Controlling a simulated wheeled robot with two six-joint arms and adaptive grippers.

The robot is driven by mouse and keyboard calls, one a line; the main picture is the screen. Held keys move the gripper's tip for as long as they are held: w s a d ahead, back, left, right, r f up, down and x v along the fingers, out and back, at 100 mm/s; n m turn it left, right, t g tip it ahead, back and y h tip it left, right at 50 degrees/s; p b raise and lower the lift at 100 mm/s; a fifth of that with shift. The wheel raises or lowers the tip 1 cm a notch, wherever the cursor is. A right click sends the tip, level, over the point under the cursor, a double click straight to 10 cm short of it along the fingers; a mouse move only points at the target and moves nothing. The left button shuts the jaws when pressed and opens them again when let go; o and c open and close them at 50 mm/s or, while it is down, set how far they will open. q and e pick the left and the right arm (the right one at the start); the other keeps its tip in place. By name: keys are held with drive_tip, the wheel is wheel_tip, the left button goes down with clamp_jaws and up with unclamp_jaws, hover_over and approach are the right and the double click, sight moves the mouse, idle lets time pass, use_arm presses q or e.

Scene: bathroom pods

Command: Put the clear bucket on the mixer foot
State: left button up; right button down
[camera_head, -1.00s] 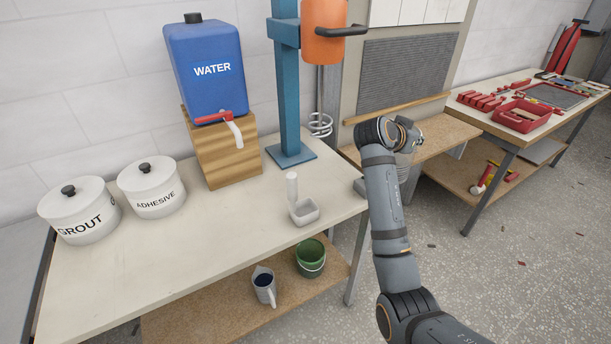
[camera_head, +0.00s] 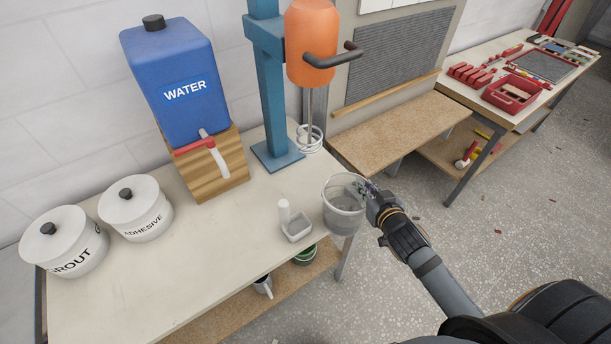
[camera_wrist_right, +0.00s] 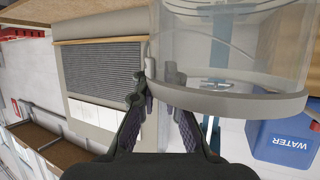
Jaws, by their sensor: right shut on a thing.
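The clear bucket (camera_head: 343,208) is upright at the table's right end, in front of the mixer. My right gripper (camera_head: 369,194) is shut on its right side near the rim. In the right wrist view the bucket (camera_wrist_right: 230,60) fills the top, with the fingers (camera_wrist_right: 160,90) at its rim. The mixer has a blue column, an orange motor (camera_head: 313,45) and a wire whisk (camera_head: 308,138). Its flat blue foot (camera_head: 278,157) stands on the table, left of and behind the bucket, and looks bare. Whether the bucket touches the table is unclear. My left gripper is out of view.
A small grey tray (camera_head: 297,228) with a white handle sits just left of the bucket on the table (camera_head: 215,270). The blue water tank (camera_head: 185,90) on its wooden block and the grout (camera_head: 65,245) and adhesive (camera_head: 137,210) pots stand further left.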

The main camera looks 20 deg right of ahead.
drive_tip(key=w+a+f+p, duration=0.1)
drive_tip(key=w+a+p, duration=0.1)
drive_tip(key=w, duration=0.6)
drive_tip(key=w+a+f+p, duration=0.2)
drive_tip(key=w+a, duration=0.2)
drive_tip(key=w, duration=0.4)
drive_tip(key=shift+w+p, duration=0.2)
drive_tip(key=shift+p, duration=0.15)
drive_tip(key=c, duration=1.7)
unclamp_jaws()
drive_tip(key=shift+f, duration=0.2)
drive_tip(key=shift+c, duration=0.2)
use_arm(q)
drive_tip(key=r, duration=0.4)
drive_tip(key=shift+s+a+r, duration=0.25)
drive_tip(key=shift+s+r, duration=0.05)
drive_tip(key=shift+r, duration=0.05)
use_arm(e)
drive_tip(key=o, duration=0.3)
drive_tip(key=shift+s+a, duration=0.1)
